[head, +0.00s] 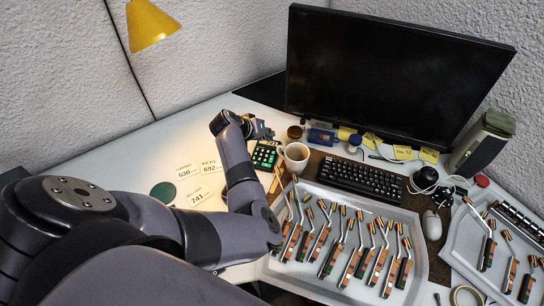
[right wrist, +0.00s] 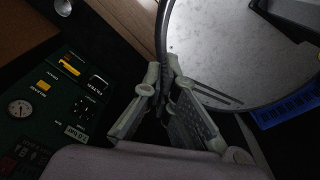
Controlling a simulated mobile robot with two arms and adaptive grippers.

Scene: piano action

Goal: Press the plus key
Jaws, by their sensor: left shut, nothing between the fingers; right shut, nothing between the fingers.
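My left gripper (head: 263,130) is shut and empty just behind the calculator, partly hidden by my own arm. I cannot tell whether it touches the calculator. My right gripper (right wrist: 162,72) shows in the right wrist view, shut and empty, far from any visible calculator.
A white mug (head: 297,157) stands right of the calculator. A black keyboard (head: 360,180) lies below the monitor (head: 390,75). A tray (head: 325,283) of piano action parts fills the front. In the right wrist view, a dark panel (right wrist: 55,110) and a round black-rimmed disc (right wrist: 225,45) are near my right gripper.

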